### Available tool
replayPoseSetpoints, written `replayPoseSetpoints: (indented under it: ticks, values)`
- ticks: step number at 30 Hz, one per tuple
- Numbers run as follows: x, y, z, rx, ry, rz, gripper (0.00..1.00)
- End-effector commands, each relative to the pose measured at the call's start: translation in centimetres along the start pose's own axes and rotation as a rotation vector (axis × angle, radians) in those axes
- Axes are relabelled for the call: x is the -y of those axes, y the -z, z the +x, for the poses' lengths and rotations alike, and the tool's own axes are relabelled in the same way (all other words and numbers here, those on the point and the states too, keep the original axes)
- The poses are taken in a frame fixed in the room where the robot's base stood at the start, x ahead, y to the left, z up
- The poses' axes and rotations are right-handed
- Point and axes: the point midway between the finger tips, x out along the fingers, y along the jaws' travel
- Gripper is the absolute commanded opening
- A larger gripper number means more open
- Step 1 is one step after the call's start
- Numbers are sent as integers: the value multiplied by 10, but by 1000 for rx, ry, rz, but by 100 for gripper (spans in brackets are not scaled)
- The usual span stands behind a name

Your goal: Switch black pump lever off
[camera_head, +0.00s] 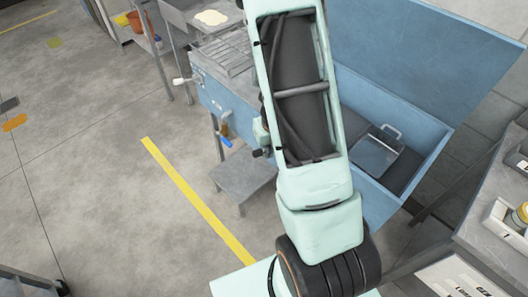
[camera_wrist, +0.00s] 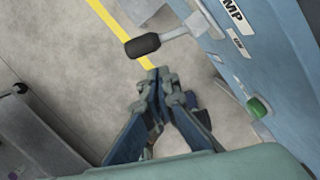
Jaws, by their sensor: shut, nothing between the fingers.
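The black pump lever (camera_wrist: 143,45) shows in the wrist view as a dark rounded grip on a pale metal arm. The arm joins the blue panel (camera_wrist: 262,70) beside a label whose visible letters read "MP". My gripper (camera_wrist: 157,78) is shut and empty. Its fingertips are just below the black grip in the picture; I cannot tell whether they touch it.
A green knob (camera_wrist: 257,107) sits on the panel to the right of the gripper. In the head view, a blue-handled valve (camera_head: 225,141) hangs below the machine, above a grey step (camera_head: 243,178). An open blue tub (camera_head: 410,180) stands right of my arm.

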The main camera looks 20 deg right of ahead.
Motion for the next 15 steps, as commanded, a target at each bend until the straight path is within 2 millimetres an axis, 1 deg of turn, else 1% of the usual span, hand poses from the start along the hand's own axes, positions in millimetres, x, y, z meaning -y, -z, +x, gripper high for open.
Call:
replayPoseSetpoints:
  ticks: [2,3,9,12,15]
  values:
    - [4,0,-8,1,0,-1,0]
    - [4,-3,-26,5,2,-3,0]
    - [4,-2,-71,3,1,-4,0]
    - [4,-1,-87,2,0,-2,0]
    - [5,-1,-97,1,1,-2,0]
